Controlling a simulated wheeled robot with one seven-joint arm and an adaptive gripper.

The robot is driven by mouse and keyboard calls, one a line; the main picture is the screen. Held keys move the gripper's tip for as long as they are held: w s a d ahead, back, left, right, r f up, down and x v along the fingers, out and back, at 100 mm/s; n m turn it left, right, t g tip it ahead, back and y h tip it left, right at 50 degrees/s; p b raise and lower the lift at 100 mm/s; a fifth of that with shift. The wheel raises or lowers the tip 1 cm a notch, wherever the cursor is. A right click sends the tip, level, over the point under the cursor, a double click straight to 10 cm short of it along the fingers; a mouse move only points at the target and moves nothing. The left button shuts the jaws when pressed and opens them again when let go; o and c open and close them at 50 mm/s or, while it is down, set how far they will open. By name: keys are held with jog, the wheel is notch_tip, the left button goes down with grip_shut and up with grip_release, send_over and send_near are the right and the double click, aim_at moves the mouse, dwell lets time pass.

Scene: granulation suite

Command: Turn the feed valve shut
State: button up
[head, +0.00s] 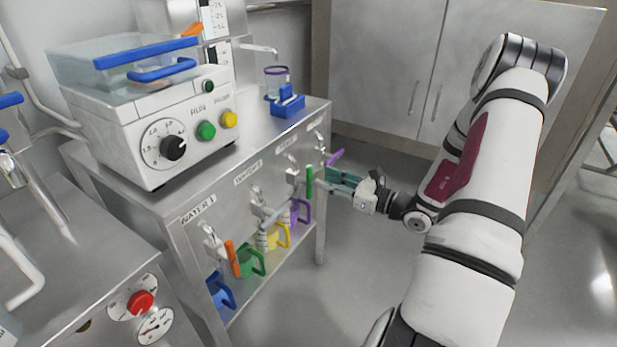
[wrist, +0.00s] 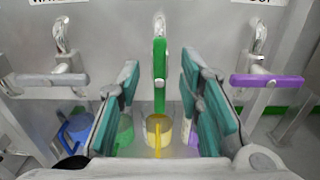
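A row of valves runs along the front of the steel bench (head: 165,200). A green valve handle (head: 309,182) hangs vertically; in the wrist view the green handle (wrist: 159,75) is centred between my fingers, with a gap on each side. I cannot read a label that marks it as the feed valve. My gripper (head: 331,177) is open and empty, facing the valve front; its teal finger pads (wrist: 160,72) stand apart to either side of the green handle. Whether the fingertips reach past the handle is unclear.
In the wrist view a grey handle (wrist: 48,79) lies horizontal at left and a purple handle (wrist: 268,80) horizontal at right. An orange handle (head: 232,258) points down. Coloured jugs, including a yellow one (head: 279,236), stand below the valves. Open floor lies right of the bench.

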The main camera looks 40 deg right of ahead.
aim_at(312, 174)
jog(key=shift+b+x, duration=0.65)
jog(key=shift+x, duration=2.5)
grip_shut()
